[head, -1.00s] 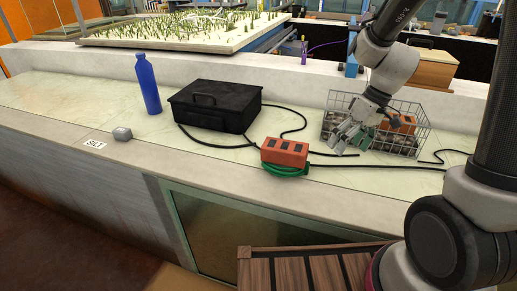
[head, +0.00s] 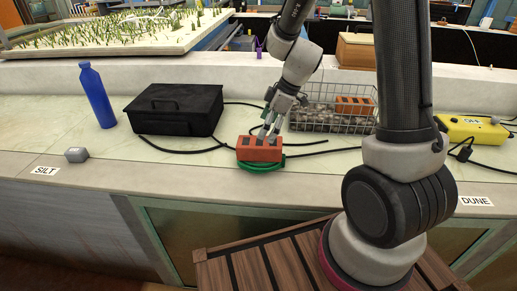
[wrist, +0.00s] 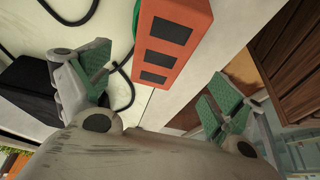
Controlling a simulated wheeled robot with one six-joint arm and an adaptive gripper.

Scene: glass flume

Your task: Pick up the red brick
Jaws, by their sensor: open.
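The red brick (head: 259,149), orange-red with dark square recesses, rests on a green ring (head: 262,166) on the pale counter. My gripper (head: 271,130) is over it in the head view, its fingertips close to its top. In the wrist view the brick (wrist: 172,42) lies ahead, between and beyond my open green-padded fingers (wrist: 155,88). Nothing is between the pads. I cannot tell whether a fingertip touches the brick. A second red brick (head: 354,105) sits in the wire basket behind, to the right.
A black box (head: 175,108) with a handle and a blue bottle (head: 97,95) stand to the left. The wire basket (head: 310,120) holds grey stones. A yellow box (head: 468,129) is at right. Black cables (head: 190,148) run along the counter (head: 115,160).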

